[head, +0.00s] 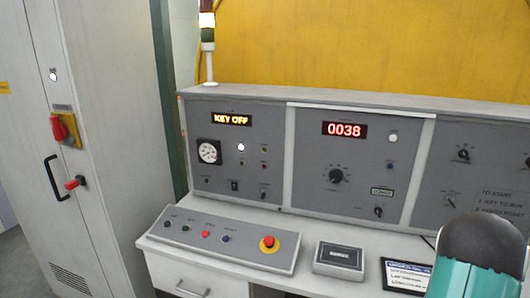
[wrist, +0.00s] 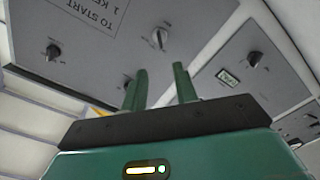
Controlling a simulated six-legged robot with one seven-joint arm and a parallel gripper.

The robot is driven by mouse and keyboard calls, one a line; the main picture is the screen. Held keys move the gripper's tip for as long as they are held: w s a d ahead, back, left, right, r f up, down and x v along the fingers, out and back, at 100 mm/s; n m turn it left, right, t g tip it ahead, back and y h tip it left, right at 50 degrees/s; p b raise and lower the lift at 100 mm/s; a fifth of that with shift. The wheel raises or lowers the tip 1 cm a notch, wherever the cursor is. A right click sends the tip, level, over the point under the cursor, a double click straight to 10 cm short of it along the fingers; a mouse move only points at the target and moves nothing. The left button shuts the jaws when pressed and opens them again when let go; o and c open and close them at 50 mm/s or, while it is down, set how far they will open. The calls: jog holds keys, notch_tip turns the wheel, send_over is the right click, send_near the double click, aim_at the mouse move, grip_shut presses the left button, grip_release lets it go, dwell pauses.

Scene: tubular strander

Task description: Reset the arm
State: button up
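My gripper (wrist: 160,70) shows in the wrist view with its two green fingers apart and nothing between them. Beyond the fingers is the grey panel face with a silver key-like switch (wrist: 160,37) and black knobs; I cannot tell the distance to it. In the head view a teal and black part of my arm stands at the lower right and covers part of the desk and panel there. The fingers cannot be made out in the head view.
The grey control console (head: 260,150) has a "KEY OFF" display (head: 231,119) and a red "0038" display (head: 345,130). A button box (head: 222,240) with a red emergency stop (head: 269,244) lies on the white desk. A tall cabinet (head: 110,120) stands left; a signal lamp (head: 207,40) stands behind.

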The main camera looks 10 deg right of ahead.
jog(key=w+a+r+m+g+y, duration=0.1)
jog(key=w+a+r+m+g, duration=0.15)
jog(key=a+r, duration=0.45)
jog(key=w+a+r+m+g, duration=0.1)
jog(key=w+a+r+m, duration=0.15)
jog(key=a, duration=0.95)
jog(key=s+a+r+g+y, duration=0.2)
jog(key=s+a+y, duration=0.1)
jog(key=a, duration=1.4)
jog(key=s+a+f+n+g+y, duration=0.1)
jog(key=s+a+f+g+y, duration=0.1)
jog(key=s+a, duration=0.7)
jog(key=s+a+f+n+g+y, duration=0.1)
jog(key=s+a+g+y, duration=0.1)
jog(key=s+a, duration=0.7)
jog(key=a+y, duration=0.1)
jog(key=a, duration=0.4)
jog(key=shift+s+f, duration=0.4)
